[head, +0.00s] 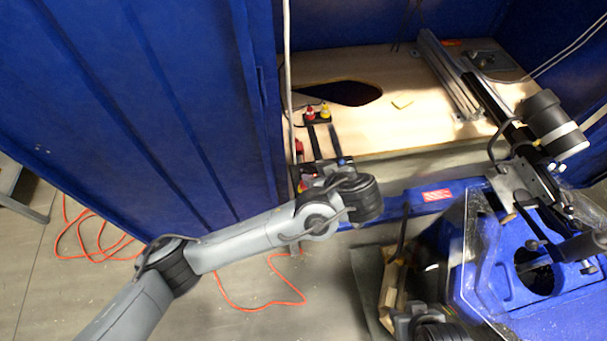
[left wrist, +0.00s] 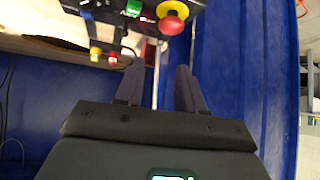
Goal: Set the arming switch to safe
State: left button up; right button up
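My left gripper (head: 323,130) reaches up beside the edge of the blue wall; its two dark fingers are apart with nothing between them. They also show in the left wrist view (left wrist: 160,72). Beyond the fingertips there is a dark control panel with a red mushroom button (left wrist: 172,14) on a yellow ring and a green part (left wrist: 133,8) left of it. The panel is cut off by the top edge. I cannot make out which part is the arming switch, nor its position. My right gripper cannot be told clearly among dark parts at the bottom of the head view.
Small red and yellow knobs (head: 317,112) stand by the wooden deck (head: 420,110), which has a dark opening (head: 345,93). A tall blue wall (head: 140,100) fills the left. Blue machinery (head: 555,315) crowds the right. An orange cable (head: 262,308) lies on the floor.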

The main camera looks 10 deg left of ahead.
aim_at(302, 171)
pick_arm(q)
jog(key=b+x, duration=0.2)
jog(key=x, duration=0.8)
jog(key=shift+b, duration=0.35)
grip_shut()
